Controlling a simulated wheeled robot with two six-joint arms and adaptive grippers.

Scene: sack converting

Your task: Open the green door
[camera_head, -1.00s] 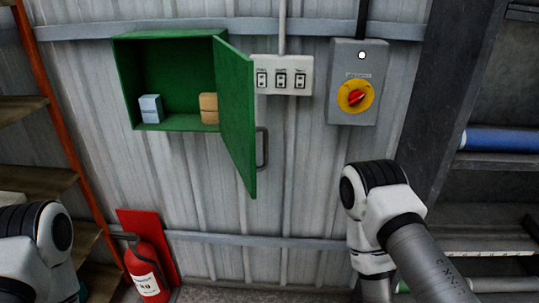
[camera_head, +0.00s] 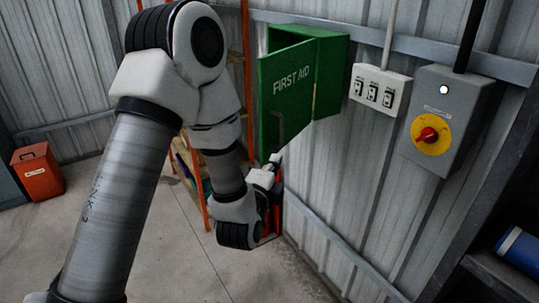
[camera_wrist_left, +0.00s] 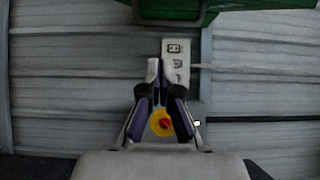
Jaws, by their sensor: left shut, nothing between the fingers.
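The green door (camera_head: 285,88), lettered FIRST AID, stands swung out from the green cabinet (camera_head: 330,80) on the corrugated wall. I see its outer face; the cabinet's inside is hidden from here. A grey handle (camera_head: 281,130) shows faintly low on the door. My left gripper (camera_head: 274,160) is shut and empty, its tips just below the door's lower edge; I cannot tell whether they touch it. In the left wrist view the closed fingertips (camera_wrist_left: 160,66) lie below a green part (camera_wrist_left: 175,10) at the top edge. My right gripper is out of view.
A white switch panel (camera_head: 375,88) and a grey box with a red-and-yellow rotary switch (camera_head: 428,136) are on the wall right of the cabinet. An orange-framed shelf stands behind my left arm. A red bin (camera_head: 38,175) sits far left. Floor between is clear.

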